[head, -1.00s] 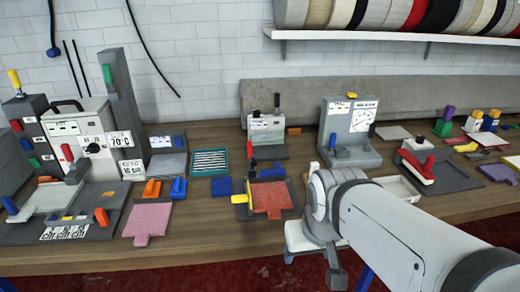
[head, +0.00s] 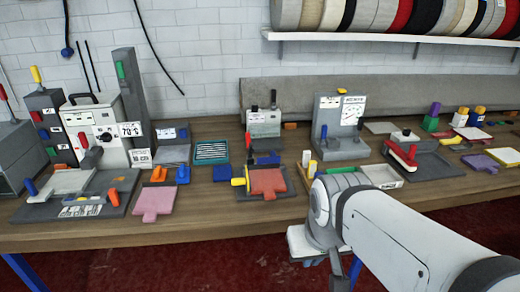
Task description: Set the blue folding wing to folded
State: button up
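A jig (head: 291,188) with a red pad (head: 267,182) on it stands on the bench near the middle of the head view. A yellow piece (head: 238,182) is at its left side. Small blue parts (head: 268,158) show behind the red pad. A flat blue plate (head: 222,173) lies left of the jig. I cannot tell for sure which blue part is the folding wing, nor its fold angle. My arm reaches in from the lower right and bends downward in front of the bench edge, right of the jig.
A white tray (head: 382,176) and a small tray with yellow and white pegs (head: 306,172) stand right of the jig. A red-handled device (head: 403,153) is further right. A pink pad (head: 153,203) lies left. Bare wood (head: 215,207) shows at the front.

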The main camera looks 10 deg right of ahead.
aim_at(274, 158)
jog(key=k, duration=0.2)
jog(key=z, duration=0.2)
jog(key=i, duration=1.3)
jog(key=u, duration=0.25)
